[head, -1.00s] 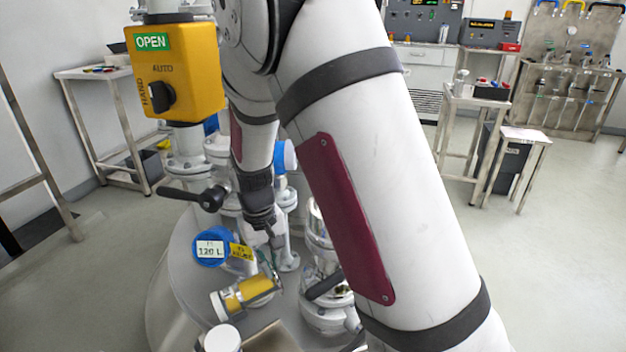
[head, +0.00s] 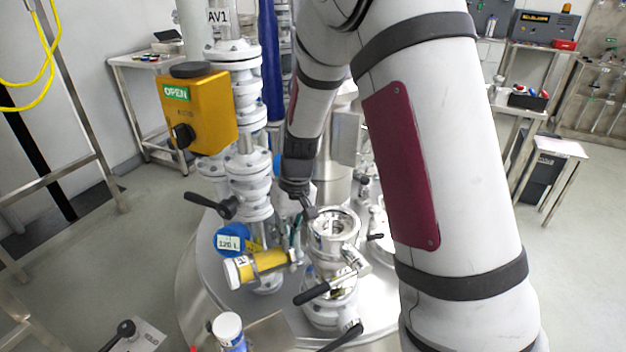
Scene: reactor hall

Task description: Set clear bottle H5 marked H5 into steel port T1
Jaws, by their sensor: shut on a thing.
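My gripper (head: 303,208) points down over the vessel top, just left of the open steel port (head: 333,226). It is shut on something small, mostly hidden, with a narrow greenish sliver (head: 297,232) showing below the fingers. I take this to be clear bottle H5, but no H5 mark can be read. The port is a round bright flange with an open bore, above a valve with dark handles. I see nothing standing in its mouth. No T1 mark can be read.
A yellow cylinder with a white end (head: 258,265) and a blue 120 L gauge (head: 231,240) sit left of the port. A white-capped container (head: 228,328) stands at the front. A yellow OPEN box (head: 212,110) and flanged pipes rise at the left.

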